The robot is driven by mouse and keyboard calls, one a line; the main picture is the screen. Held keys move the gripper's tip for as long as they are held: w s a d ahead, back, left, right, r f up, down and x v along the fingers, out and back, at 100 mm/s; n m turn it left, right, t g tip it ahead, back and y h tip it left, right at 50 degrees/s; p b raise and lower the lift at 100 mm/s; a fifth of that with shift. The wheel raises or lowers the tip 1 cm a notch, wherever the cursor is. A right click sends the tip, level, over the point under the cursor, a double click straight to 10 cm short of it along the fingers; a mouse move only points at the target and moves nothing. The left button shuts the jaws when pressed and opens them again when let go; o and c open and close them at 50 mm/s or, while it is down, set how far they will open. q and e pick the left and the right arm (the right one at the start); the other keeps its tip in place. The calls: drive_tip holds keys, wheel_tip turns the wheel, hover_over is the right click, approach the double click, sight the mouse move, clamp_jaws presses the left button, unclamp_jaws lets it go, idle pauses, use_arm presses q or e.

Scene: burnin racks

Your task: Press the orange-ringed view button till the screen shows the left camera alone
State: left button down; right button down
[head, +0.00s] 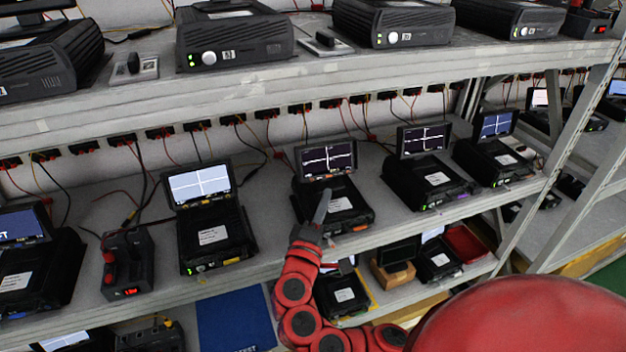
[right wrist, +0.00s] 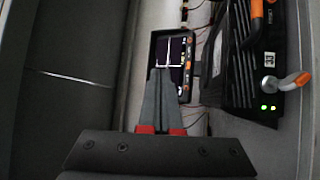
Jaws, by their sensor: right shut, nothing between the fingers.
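My right gripper (head: 326,193) reaches up from the bottom of the head view, its fingers together over a black unit (head: 345,207) on the middle shelf. The unit's raised screen (head: 327,158) is dark, with a pale wavy horizontal trace and a vertical line. In the right wrist view, the shut, empty fingers (right wrist: 160,74) overlap the lower part of a dark screen (right wrist: 175,48) with a white cross. Small orange marks show on its right edge. I cannot tell which is the view button, or whether the fingertips touch anything. My left gripper is not in view.
Similar units with screens stand on both sides, one with a bright screen (head: 199,184) on the left. The upper shelf (head: 270,78) carries black boxes above. In the right wrist view, a black box (right wrist: 240,70) with orange-trimmed knobs and green lights stands close on the right.

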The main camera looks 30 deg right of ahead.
sight(312, 180)
drive_tip(key=w+b, duration=0.1)
drive_tip(key=w, duration=0.1)
drive_tip(key=w+d+f+b, duration=0.1)
drive_tip(key=w, duration=0.1)
drive_tip(key=w+f+b, duration=0.1)
drive_tip(key=w, duration=0.1)
drive_tip(key=shift+d+f, duration=0.2)
drive_tip(key=shift+f, duration=0.05)
drive_tip(key=shift+w+d+b, duration=0.2)
drive_tip(key=shift+w+b, duration=0.35)
drive_tip(key=shift+w, duration=0.2)
idle(1.2)
drive_tip(key=shift+w+f+b, duration=0.15)
drive_tip(key=shift+w+b, duration=0.15)
drive_tip(key=shift+b, duration=0.15)
drive_tip(key=shift+w, duration=0.1)
drive_tip(key=shift+d, duration=0.1)
